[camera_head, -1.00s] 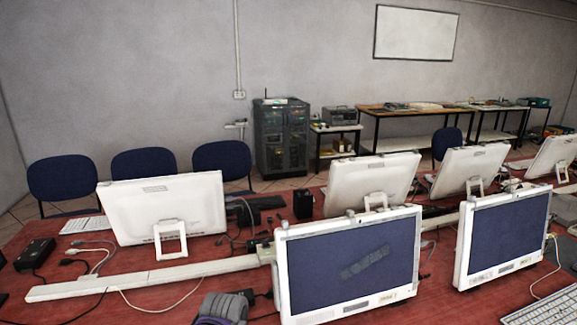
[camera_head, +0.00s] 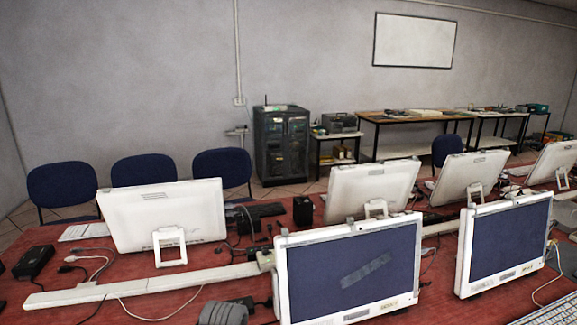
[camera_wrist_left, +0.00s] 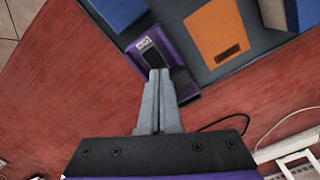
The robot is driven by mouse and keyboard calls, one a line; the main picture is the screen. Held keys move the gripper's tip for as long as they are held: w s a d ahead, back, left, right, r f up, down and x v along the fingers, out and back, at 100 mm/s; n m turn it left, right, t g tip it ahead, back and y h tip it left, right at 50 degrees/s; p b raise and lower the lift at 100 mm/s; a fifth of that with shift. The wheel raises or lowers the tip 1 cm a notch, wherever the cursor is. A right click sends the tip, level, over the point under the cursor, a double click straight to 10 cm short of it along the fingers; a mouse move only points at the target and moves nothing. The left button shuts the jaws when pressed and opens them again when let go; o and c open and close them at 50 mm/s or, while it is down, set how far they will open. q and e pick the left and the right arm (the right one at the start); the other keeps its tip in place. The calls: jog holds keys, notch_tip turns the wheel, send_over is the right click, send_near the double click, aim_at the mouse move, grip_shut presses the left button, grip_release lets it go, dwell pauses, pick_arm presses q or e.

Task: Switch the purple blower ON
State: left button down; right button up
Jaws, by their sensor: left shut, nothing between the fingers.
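In the left wrist view, a purple device (camera_wrist_left: 151,39), which looks like the blower, lies along the edge of a dark grey tray (camera_wrist_left: 190,68). It has a small pale panel and a dark part on its top face. My left gripper (camera_wrist_left: 160,72) is shut and empty, with its grey fingertips over the device's near side. The fingers hide part of it, and I cannot tell whether they touch it. I cannot make out the switch's position. The head view does not clearly show the device. My right gripper is in neither view.
An orange block (camera_wrist_left: 216,32) and a blue block (camera_wrist_left: 120,10) are in the tray. A black cable (camera_wrist_left: 228,118) curls right of my gripper on the red table (camera_wrist_left: 85,80). In the head view, monitors (camera_head: 347,268), cables and a black adapter (camera_head: 34,262) crowd the table.

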pick_arm(q)
jog(key=shift+f+b, duration=0.55)
jog(key=shift+f, duration=0.35)
dwell(0.8)
jog(key=shift+r, duration=0.1)
notch_tip(320, 180, up, 7)
jog(key=p, duration=0.5)
dwell(0.5)
jog(key=s+a+r+n+t+p, duration=0.1)
jog(key=s+a+t+p, duration=0.4)
jog(key=s, duration=0.9)
jog(key=shift+a+n, duration=0.8)
jog(key=shift+n, duration=0.1)
